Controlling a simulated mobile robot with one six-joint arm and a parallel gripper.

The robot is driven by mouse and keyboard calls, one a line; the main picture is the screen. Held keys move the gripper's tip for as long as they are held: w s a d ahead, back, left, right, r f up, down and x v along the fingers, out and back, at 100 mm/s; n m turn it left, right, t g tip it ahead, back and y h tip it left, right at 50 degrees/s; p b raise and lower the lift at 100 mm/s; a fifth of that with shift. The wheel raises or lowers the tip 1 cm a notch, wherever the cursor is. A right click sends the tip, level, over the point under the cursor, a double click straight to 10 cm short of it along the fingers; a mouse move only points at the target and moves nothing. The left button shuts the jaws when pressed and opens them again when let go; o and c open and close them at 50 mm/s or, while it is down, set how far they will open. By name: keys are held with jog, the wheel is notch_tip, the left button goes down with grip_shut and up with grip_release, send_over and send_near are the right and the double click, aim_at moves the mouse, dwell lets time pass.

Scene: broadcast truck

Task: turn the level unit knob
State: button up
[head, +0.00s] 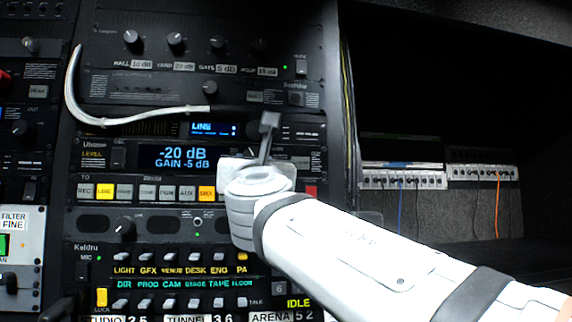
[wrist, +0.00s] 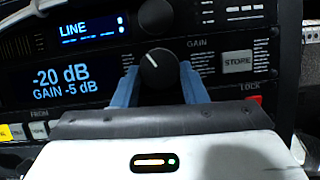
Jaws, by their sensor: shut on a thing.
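The level unit (head: 128,152) is a black rack panel with a blue-lit display reading -20 dB, GAIN -5 dB. In the wrist view the same display (wrist: 62,82) shows at the left. Its black round knob (wrist: 158,70), labelled GAIN, has a white pointer mark toward the upper left. My gripper (wrist: 160,78) has its two blue fingers on either side of this knob and is shut on it. In the head view my gripper (head: 268,135) is in front of the panel, right of the display, and hides the knob.
A STORE button (wrist: 237,61) and a red LOCK button (wrist: 253,103) are close to the right finger. A white cable (head: 140,117) loops across the rack above the display. Another unit with a LINE screen (head: 213,129) is just above. Button rows lie below.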

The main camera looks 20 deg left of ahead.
jog(key=shift+s+r+m+t+h, duration=0.1)
jog(key=shift+r+m+t+h, duration=0.2)
jog(key=shift+m+h, duration=0.35)
jog(key=m+h+p, duration=0.1)
jog(key=m+h, duration=0.1)
jog(key=m, duration=0.4)
jog(key=m+g+h+p, duration=0.1)
jog(key=m+h, duration=0.2)
jog(key=m, duration=0.4)
jog(key=a+r+m+g+h+p, duration=0.1)
jog(key=m+h+p, duration=0.1)
jog(key=m, duration=0.5)
jog(key=shift+s+m+h, duration=0.15)
jog(key=shift+m+h, duration=0.1)
jog(key=m+g+p, duration=0.1)
jog(key=m+g, duration=0.1)
jog(key=m, duration=0.1)
jog(key=shift+d+r+p, duration=0.1)
jog(key=shift+r+p, duration=0.05)
jog(key=shift+p, duration=0.25)
jog(key=shift+m+g+y+p, duration=0.3)
jog(key=shift+m+y+p, duration=0.1)
jog(key=shift+m, duration=0.3)
jog(key=o, duration=1)
jog(key=shift+c, duration=0.2)
